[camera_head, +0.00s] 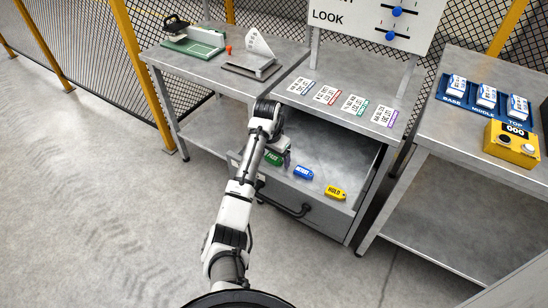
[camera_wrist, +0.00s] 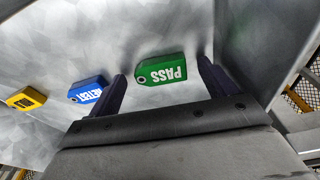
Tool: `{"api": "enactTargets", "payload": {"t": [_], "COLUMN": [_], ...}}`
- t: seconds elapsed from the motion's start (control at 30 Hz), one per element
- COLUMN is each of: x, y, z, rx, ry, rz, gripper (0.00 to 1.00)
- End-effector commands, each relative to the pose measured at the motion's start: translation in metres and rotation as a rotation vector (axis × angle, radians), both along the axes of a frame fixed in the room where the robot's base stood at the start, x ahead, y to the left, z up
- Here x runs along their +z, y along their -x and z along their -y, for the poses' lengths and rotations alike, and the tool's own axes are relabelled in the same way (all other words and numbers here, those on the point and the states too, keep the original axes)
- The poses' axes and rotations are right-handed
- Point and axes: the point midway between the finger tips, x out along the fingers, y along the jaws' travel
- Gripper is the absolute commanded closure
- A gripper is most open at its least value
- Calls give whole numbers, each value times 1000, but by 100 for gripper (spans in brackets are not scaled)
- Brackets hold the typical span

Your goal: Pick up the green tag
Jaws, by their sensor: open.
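The green tag (camera_wrist: 161,71), marked PASS, lies on the grey metal floor of the open drawer (camera_head: 335,165). In the head view the green tag (camera_head: 273,158) is partly hidden by my arm and gripper. My gripper (camera_wrist: 162,68) is open, with one dark finger on each side of the green tag in the wrist view. I cannot tell how far above the drawer floor the fingertips are. My gripper also shows in the head view (camera_head: 279,150), over the left part of the drawer.
A blue tag (camera_head: 303,172) and a yellow HOLD tag (camera_head: 335,192) lie to the right in the drawer. Several printed cards lie on the bench top above. The drawer handle (camera_head: 290,208) is at the front. A yellow control box (camera_head: 511,145) stands on the right bench.

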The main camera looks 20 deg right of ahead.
Motion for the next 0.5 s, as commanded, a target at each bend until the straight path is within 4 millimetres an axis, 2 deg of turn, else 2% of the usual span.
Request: {"api": "enactTargets", "payload": {"t": [0.2,0.5], "x": [-1,-1], "y": [0,0], "z": [0,0], "rx": [0,0], "ry": [0,0], "rz": [1,1], "gripper": [16,54]}}
